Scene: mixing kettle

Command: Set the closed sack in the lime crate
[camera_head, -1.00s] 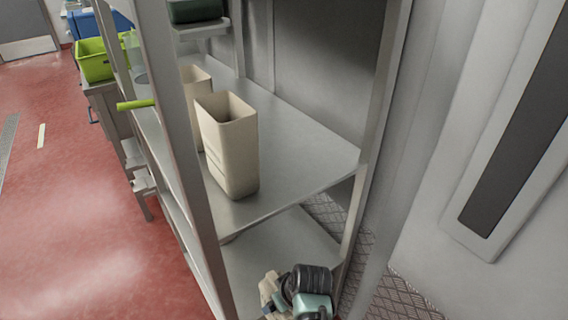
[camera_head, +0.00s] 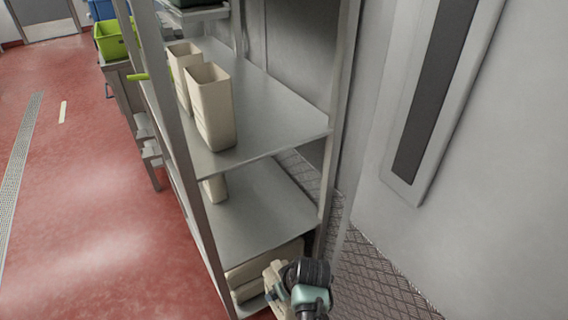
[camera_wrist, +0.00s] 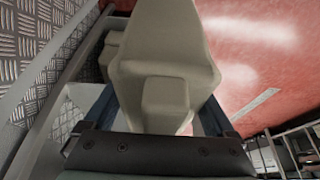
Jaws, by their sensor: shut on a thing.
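The closed sack is cream and bulky; in the head view only a small part of it (camera_head: 272,273) shows beside my gripper (camera_head: 292,290), at the bottom by the rack's lower right corner. In the wrist view the sack (camera_wrist: 165,45) fills the middle, between the two fingers of my gripper (camera_wrist: 160,108), which is shut on it. The lime crate (camera_head: 112,44) stands far off at the upper left of the head view, on a grey bench beyond the rack. Its inside is mostly hidden.
A metal rack (camera_head: 270,205) stands close, with tall cream bins (camera_head: 213,110) on its upper shelf. Other cream sacks (camera_head: 247,268) lie on its lowest level. A lime handle (camera_head: 137,77) juts past the rack's post. Red floor (camera_head: 90,210) is open to the left.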

